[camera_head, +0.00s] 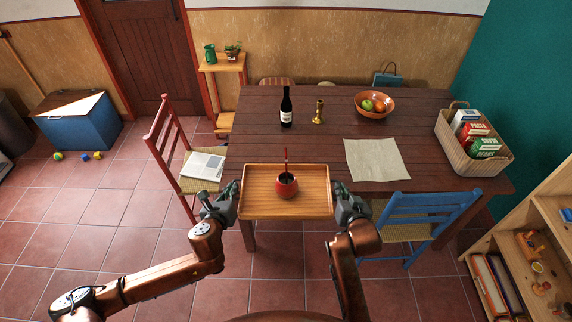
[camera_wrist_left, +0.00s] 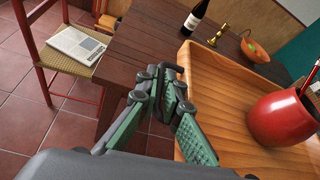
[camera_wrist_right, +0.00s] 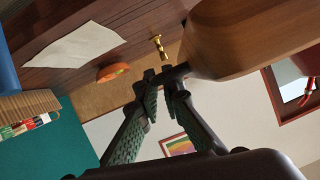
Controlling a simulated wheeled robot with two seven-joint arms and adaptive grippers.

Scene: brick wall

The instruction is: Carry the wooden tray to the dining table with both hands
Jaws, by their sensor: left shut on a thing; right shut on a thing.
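The wooden tray (camera_head: 262,207) is held level between my two grippers at the near edge of the dark dining table (camera_head: 325,141). It overlaps the table's near edge in the head view; whether it touches the table I cannot tell. A red cup (camera_head: 286,187) with a stick in it stands upright on the tray. My left gripper (camera_head: 231,199) is shut on the tray's left side, and the tray rim (camera_wrist_left: 232,72) shows beside its fingers. My right gripper (camera_head: 342,198) is shut on the right side, with the tray's underside (camera_wrist_right: 245,42) in the right wrist view.
On the table stand a bottle (camera_head: 286,108), a brass candlestick (camera_head: 319,112), a fruit bowl (camera_head: 374,103), a cloth (camera_head: 376,160) and a basket of boxes (camera_head: 468,154). A red chair (camera_head: 172,152) is left, a blue chair (camera_head: 420,219) right. The table's near left area is clear.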

